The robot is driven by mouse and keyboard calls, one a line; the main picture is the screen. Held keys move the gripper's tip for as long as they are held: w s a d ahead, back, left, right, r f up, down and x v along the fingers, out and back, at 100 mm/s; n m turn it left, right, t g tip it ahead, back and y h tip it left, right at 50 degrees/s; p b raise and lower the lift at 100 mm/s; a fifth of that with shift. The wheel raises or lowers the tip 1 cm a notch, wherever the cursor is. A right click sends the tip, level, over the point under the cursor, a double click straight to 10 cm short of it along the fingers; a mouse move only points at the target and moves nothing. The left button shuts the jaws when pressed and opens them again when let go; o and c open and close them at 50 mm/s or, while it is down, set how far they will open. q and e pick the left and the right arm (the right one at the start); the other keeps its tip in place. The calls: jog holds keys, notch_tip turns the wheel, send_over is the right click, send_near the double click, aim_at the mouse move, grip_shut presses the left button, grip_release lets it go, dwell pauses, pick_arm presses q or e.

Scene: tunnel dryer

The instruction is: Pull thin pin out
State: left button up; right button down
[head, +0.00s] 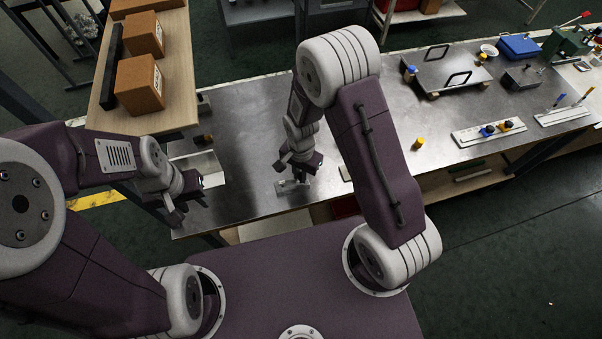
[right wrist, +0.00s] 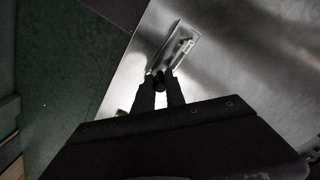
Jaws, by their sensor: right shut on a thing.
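My right gripper (head: 294,176) is low over the front part of the steel table, at a small pale metal plate (head: 287,187). In the right wrist view the right gripper (right wrist: 158,85) has its two dark fingers close together on a small dark piece, which I take to be the pin (right wrist: 158,80). Its thin part is hidden or too dark to make out. The plate (right wrist: 182,48) lies just beyond the fingertips and carries a small light fitting. My left gripper (head: 187,207) hangs near the table's left end; its fingers are too unclear to judge.
A wooden shelf (head: 178,100) with cardboard boxes (head: 139,84) stands at the left. A pale open tray (head: 203,165) lies beside my left gripper. A yellow-capped piece (head: 419,143), a handled plate (head: 440,72) and a white strip with knobs (head: 488,133) lie to the right.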

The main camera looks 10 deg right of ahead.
jog(key=shift+r, duration=0.15)
jog(key=shift+r+p, duration=0.9)
jog(key=shift+p, duration=0.05)
jog(key=shift+r, duration=0.1)
notch_tip(320, 180, up, 4)
jog(key=p, duration=0.3)
jog(key=shift+p, duration=0.4)
